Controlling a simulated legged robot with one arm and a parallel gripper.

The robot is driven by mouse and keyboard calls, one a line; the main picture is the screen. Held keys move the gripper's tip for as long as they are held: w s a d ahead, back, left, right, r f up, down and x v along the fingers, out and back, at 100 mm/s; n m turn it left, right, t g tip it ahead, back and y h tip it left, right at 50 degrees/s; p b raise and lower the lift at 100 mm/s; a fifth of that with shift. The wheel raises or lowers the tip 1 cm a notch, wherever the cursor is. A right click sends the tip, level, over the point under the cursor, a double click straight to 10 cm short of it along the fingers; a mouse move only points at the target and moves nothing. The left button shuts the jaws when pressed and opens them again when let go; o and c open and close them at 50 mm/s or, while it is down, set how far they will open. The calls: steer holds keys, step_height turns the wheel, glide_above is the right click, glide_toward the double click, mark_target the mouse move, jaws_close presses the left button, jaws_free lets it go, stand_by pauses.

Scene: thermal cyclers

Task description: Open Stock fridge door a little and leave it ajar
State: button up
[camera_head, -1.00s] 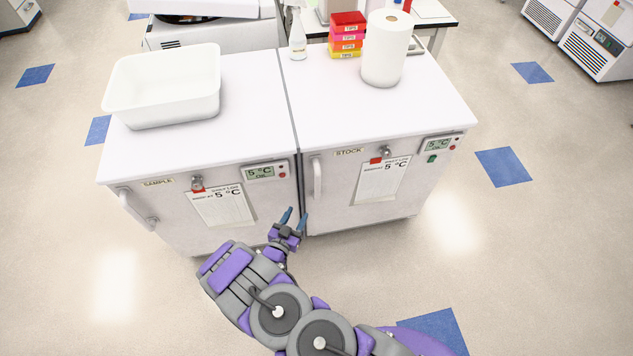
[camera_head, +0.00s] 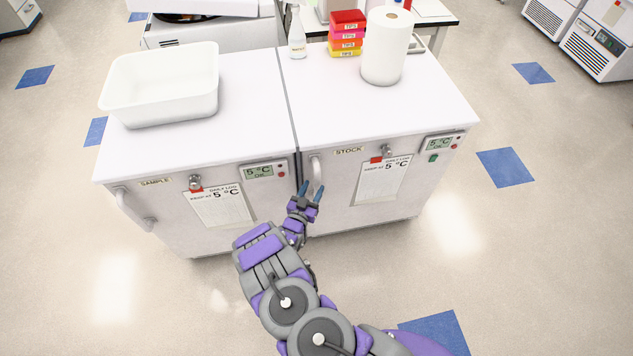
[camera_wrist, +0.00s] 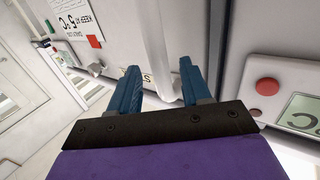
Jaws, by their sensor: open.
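The Stock fridge (camera_head: 400,205) is the right of two white under-counter units, with a "STOCK" label (camera_head: 349,150). Its door looks shut. Its upright white handle (camera_head: 316,170) is near the door's left edge. My gripper (camera_head: 311,188) is open at the handle's lower part, its blue fingers pointing up toward the door. In the wrist view, the handle (camera_wrist: 170,45) runs down toward the gap between the two open fingers (camera_wrist: 160,75). I cannot tell whether either finger touches it. Part of the label shows behind the left finger.
The Sample fridge (camera_head: 190,230) stands directly left, with its own handle (camera_head: 135,210). The floor in front is clear.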

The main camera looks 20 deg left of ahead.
mark_target(316, 183)
steer(key=shift+w+b, duration=0.3)
steer(key=shift+w, duration=1.9)
jaws_close()
